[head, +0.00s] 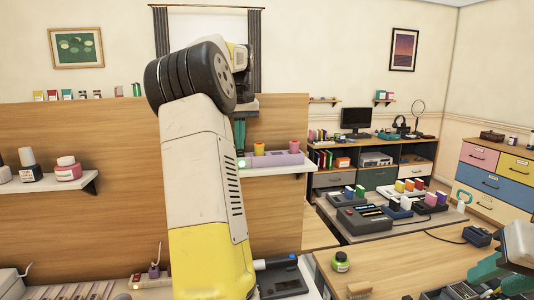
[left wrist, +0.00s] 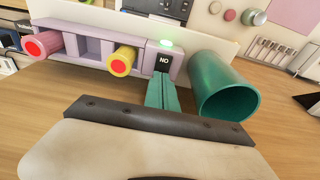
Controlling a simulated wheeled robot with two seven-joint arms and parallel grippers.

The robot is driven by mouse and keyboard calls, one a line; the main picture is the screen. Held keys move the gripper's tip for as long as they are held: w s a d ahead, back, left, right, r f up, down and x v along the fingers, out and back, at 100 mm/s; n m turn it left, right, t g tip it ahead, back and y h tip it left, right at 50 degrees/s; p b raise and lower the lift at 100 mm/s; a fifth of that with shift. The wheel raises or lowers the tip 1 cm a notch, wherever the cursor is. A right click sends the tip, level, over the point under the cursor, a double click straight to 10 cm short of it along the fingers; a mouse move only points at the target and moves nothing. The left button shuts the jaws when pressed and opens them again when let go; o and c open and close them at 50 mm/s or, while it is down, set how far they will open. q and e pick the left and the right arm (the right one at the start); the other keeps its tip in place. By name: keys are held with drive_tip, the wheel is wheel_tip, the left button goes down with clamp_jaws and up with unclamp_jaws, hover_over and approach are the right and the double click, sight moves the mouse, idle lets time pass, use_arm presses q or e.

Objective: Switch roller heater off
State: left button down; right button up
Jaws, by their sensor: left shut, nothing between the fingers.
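The roller heater (head: 270,159) is a lilac unit on a white wall shelf, with an orange-yellow roller and a pink-red roller in it. In the left wrist view the heater (left wrist: 90,50) shows a black switch (left wrist: 164,59) reading "NO" and a lit green lamp (left wrist: 166,43). My left gripper (head: 239,148) points down at the heater's left end, by the lamp. Its teal fingers (left wrist: 162,78) are shut and empty, their tips at or just in front of the switch; contact cannot be told. My right gripper (head: 488,270) is partly in view at the lower right, its opening unclear.
A teal hollow cylinder (left wrist: 224,88) is beside my left fingers in the wrist view. A white shelf (head: 45,183) with bottles is on the left. A wooden table (head: 390,262) at lower right holds a small green jar (head: 341,261). My left arm hides the middle.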

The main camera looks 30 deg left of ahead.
sight(240, 152)
use_arm(q)
drive_tip(key=shift+f, duration=0.45)
drive_tip(key=shift+r, duration=3.5)
